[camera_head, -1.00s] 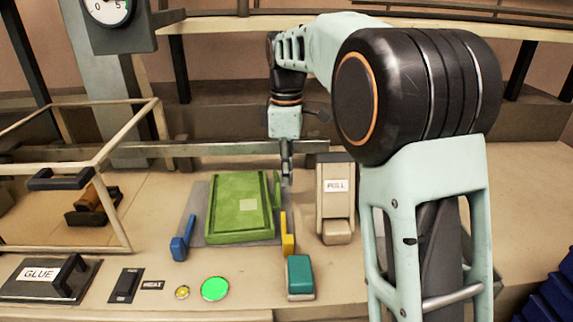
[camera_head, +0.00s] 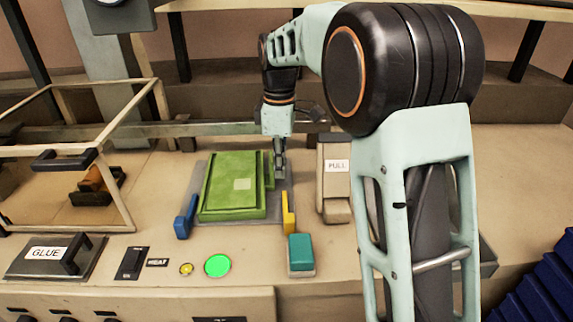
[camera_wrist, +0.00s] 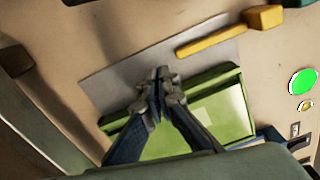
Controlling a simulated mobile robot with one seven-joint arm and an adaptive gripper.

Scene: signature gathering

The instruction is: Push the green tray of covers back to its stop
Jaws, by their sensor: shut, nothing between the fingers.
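The green tray (camera_head: 222,209) lies flat on a grey plate (camera_head: 190,213), with a pale label on its green top. A narrow green tab (camera_head: 269,168) stands at its right edge. My gripper (camera_head: 281,177) is shut and empty, pointing down just right of the tray's far right part, beside the tab. In the wrist view the shut fingertips (camera_wrist: 160,76) show in front of the tray (camera_wrist: 212,88), over its edge and the grey plate (camera_wrist: 125,80). I cannot tell whether they touch it.
A blue block (camera_head: 185,218) and a yellow block (camera_head: 288,213) flank the plate. A teal block (camera_head: 301,252) sits in front. A PULL lever housing (camera_head: 335,180) stands close right of my gripper. A framed clear box (camera_head: 120,180) stands left. A green button (camera_head: 217,265) is lit.

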